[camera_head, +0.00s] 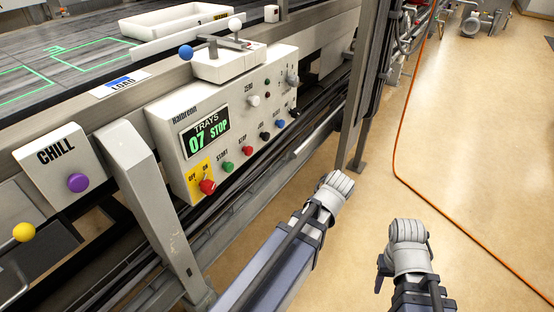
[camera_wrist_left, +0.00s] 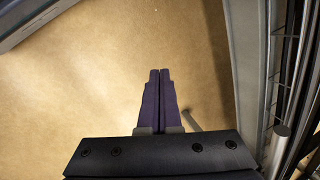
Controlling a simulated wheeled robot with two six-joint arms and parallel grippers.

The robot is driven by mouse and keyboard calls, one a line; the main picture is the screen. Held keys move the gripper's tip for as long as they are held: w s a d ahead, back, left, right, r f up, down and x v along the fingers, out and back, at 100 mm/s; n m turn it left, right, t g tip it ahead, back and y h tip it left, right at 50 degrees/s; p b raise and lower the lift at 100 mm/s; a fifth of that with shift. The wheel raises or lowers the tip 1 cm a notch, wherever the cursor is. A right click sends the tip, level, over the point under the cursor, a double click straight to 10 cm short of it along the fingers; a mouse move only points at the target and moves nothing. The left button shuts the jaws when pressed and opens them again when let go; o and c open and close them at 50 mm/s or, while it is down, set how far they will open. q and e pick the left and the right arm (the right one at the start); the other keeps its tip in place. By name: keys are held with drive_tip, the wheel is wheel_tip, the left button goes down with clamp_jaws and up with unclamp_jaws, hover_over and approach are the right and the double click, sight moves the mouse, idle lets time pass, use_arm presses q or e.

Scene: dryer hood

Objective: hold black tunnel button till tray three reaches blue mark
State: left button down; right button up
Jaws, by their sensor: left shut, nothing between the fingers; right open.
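The control panel (camera_head: 180,150) shows "TRAYS 07 STOP" on its display (camera_head: 205,132). A black button (camera_head: 264,136) sits in its lower row; another dark control (camera_head: 293,112) is farther right. Their small labels are unreadable. A white tray (camera_head: 150,47) lies on the belt at the top. A label reading "LOAD" with a blue band (camera_head: 122,81) is on the near rail. My left gripper (camera_wrist_left: 160,72) is shut and empty above the floor in the left wrist view. My right gripper (camera_head: 384,270) is open, right of the panel and apart from it; its fingers are largely hidden.
The panel also has a red knob (camera_head: 207,187), green button (camera_head: 228,167), red button (camera_head: 247,151) and blue button (camera_head: 280,123). A CHILL box (camera_head: 55,165) with a purple button stands left. A metal post (camera_head: 365,80) rises beyond my arms. An orange hose (camera_head: 397,130) crosses open floor.

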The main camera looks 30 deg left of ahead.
sight(268, 137)
use_arm(q)
drive_tip(key=w+a+r+m+y, duration=0.1)
drive_tip(key=w+r+m+y, duration=0.3)
drive_tip(key=r+m+y, duration=0.3)
drive_tip(key=w+a+r+m+y, duration=0.1)
drive_tip(key=w+r+m+y, duration=0.3)
drive_tip(key=r+m+y, duration=0.3)
wheel_tip(268, 137, up, 5)
drive_tip(key=shift+w+r+m+t, duration=0.15)
drive_tip(key=shift+m+t, duration=0.15)
drive_tip(key=shift+t, duration=0.1)
drive_tip(key=a, duration=0.9)
drive_tip(key=w+a, duration=0.1)
drive_tip(key=a, duration=0.4)
